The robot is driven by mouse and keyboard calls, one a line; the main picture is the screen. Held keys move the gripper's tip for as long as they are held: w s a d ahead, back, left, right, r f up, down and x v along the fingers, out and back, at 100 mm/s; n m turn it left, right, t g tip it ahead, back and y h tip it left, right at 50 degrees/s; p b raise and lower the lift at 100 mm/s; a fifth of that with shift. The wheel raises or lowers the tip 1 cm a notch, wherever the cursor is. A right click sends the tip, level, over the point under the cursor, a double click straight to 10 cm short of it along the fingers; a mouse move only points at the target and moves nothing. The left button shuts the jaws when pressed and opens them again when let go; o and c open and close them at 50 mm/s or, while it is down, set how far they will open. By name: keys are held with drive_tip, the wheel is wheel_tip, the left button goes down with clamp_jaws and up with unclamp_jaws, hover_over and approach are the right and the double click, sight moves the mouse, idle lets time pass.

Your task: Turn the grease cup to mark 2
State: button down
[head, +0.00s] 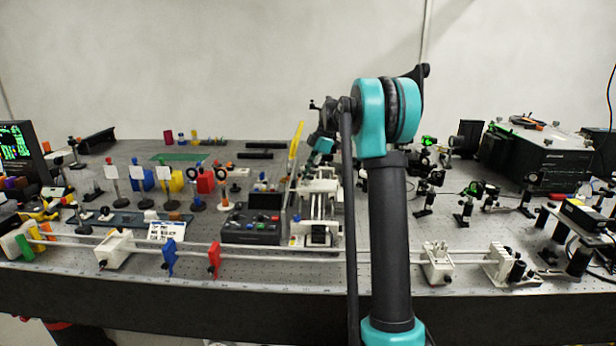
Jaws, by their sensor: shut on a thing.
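My gripper (309,168) is small and far off, at the end of my forearm, over the back part of a white rail stage (318,205). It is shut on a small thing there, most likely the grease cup. The cup itself is too small and too hidden by the gripper to make out. Its marks cannot be read, so I cannot tell which mark it stands at.
A yellow upright piece (295,148) stands just left of the gripper. A dark control box (250,228) is left of the stage. A long white rail (385,256) crosses the front of the bench. Several optics mounts stand to the right.

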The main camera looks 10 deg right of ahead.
drive_tip(key=shift+m, duration=0.3)
drive_tip(key=m, duration=0.2)
drive_tip(key=m+t, duration=0.1)
drive_tip(key=shift+s+m+t, duration=0.15)
drive_tip(key=shift+m+t, duration=0.15)
drive_tip(key=shift+m, duration=0.1)
drive_tip(key=m+t, duration=0.1)
drive_tip(key=m, duration=0.2)
drive_tip(key=shift+s+m, duration=0.1)
drive_tip(key=shift+m, duration=0.2)
drive_tip(key=m+t+h, duration=0.1)
drive_tip(key=m, duration=0.2)
drive_tip(key=shift+s+a+t, duration=0.1)
drive_tip(key=shift+t, duration=0.2)
drive_tip(key=shift+a+m+t+h, duration=0.1)
drive_tip(key=shift+m+t+h, duration=0.45)
drive_tip(key=shift+m, duration=1.55)
drive_tip(key=shift+g+h, duration=0.25)
drive_tip(key=c, duration=1.5)
unclamp_jaws()
drive_tip(key=shift+o, duration=0.2)
drive_tip(key=shift+r, duration=0.1)
